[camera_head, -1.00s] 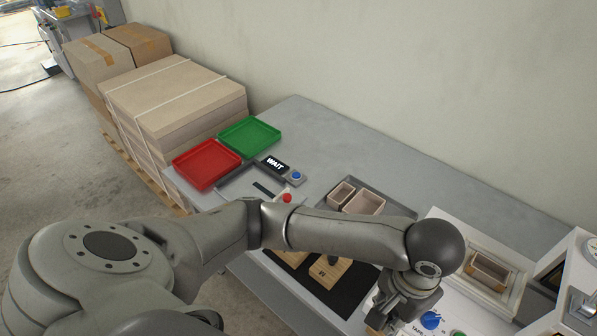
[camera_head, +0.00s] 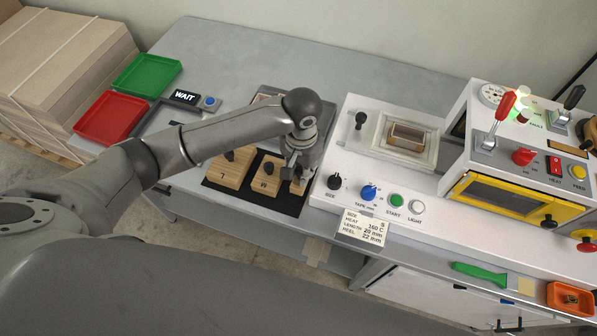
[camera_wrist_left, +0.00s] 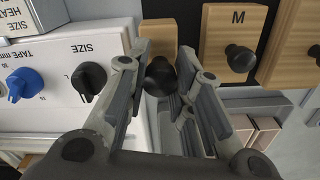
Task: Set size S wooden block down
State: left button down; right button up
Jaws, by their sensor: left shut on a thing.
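My left gripper (camera_head: 297,174) is at the right end of a black mat (camera_head: 284,203), shut on the black knob of the small wooden block (camera_head: 299,187). In the left wrist view the fingers flank the dark round knob (camera_wrist_left: 160,76), and the pale block (camera_wrist_left: 158,36) shows beyond it. The block is beside the M block (camera_head: 265,173), at mat level; whether its underside touches the mat is hidden. The L block (camera_head: 232,169) is further left. My right gripper is not in view.
The white machine (camera_head: 339,157) with SIZE and TAPE knobs stands close to the right of the gripper. A dark tray (camera_head: 263,92) with box parts lies behind it. Red (camera_head: 108,118) and green (camera_head: 147,74) trays are at the back left.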

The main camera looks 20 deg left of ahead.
aim_at(299, 176)
pick_arm(q)
jog(key=shift+w+a+f, duration=0.3)
jog(key=shift+f, duration=0.2)
notch_tip(299, 176, down, 4)
jog(key=shift+w+a+r+p, duration=0.15)
jog(key=shift+r+p, duration=0.1)
jog(key=shift+p, duration=0.4)
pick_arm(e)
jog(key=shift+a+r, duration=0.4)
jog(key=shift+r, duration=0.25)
pick_arm(q)
jog(key=shift+f, duration=0.15)
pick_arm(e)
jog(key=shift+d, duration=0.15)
pick_arm(q)
jog(key=c, duration=1.5)
grip_release()
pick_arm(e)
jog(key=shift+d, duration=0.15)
